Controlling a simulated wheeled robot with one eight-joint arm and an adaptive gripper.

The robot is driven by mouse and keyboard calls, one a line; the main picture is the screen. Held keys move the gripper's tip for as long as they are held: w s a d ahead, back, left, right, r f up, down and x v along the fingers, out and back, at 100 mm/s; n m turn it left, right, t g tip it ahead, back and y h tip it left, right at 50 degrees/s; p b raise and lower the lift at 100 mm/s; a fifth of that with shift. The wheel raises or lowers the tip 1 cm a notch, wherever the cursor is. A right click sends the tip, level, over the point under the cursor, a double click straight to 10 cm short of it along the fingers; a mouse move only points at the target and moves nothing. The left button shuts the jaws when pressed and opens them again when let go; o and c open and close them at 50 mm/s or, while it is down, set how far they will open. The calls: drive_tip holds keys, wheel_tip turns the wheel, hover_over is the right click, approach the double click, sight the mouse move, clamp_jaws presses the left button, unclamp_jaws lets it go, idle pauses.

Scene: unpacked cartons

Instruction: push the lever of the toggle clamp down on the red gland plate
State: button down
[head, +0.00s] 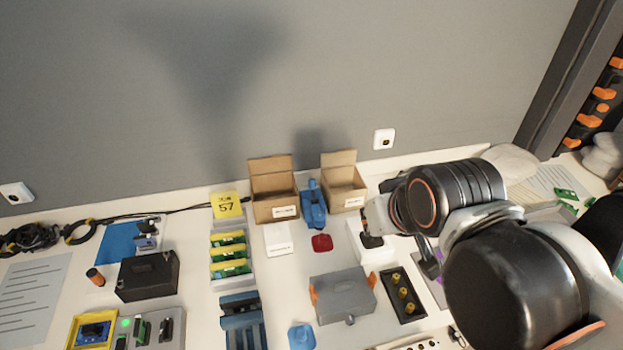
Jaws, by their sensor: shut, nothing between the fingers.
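A small flat red piece (322,243) lies on the bench in front of a blue upright device (314,205). It is the only red plate-like thing I see, and I cannot make out a clamp lever on it. A small grey fixture (148,237) stands on a blue plate (117,243) at the left; it may be a toggle clamp. A purple plate (439,292) at the right is partly hidden by my arm, with a dark part (428,264) at it. My gripper (371,239) is shut and empty, over or near a white block (374,254), right of the red piece.
Two open cartons (273,205) stand against the wall. A grey box (342,297), a black tray with yellow knobs (403,295), a green-card rack (231,257) and a black box (148,275) crowd the bench. My arm hides much of the right side.

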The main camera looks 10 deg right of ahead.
idle(0.4)
drive_tip(key=c, duration=2)
unclamp_jaws()
drive_tip(key=o, duration=0.5)
drive_tip(key=shift+w+r, duration=0.2)
drive_tip(key=shift+c, duration=0.2)
drive_tip(key=shift+o, duration=0.5)
drive_tip(key=w+r+g+p, duration=0.1)
drive_tip(key=w+r, duration=0.3)
drive_tip(key=w, duration=0.5)
drive_tip(key=shift+a+r+m+g, duration=0.2)
drive_tip(key=shift+a+m+g, duration=0.1)
drive_tip(key=shift+g, duration=0.2)
drive_tip(key=m+g+h+p, duration=0.2)
drive_tip(key=g+p, duration=0.2)
drive_tip(key=g, duration=0.2)
hover_over(312, 181)
drive_tip(key=w+a, duration=0.1)
drive_tip(key=a, duration=0.1)
wheel_tip(312, 181, down, 15)
drive_tip(key=f+b, duration=0.1)
drive_tip(key=f, duration=0.3)
drive_tip(key=d+f+b, duration=0.1)
drive_tip(key=f, duration=0.3)
drive_tip(key=d+f, duration=0.1)
drive_tip(key=f, duration=0.3)
drive_tip(key=shift+s+f+b, duration=0.1)
drive_tip(key=shift+f+b, duration=0.3)
drive_tip(key=shift+c, duration=0.2)
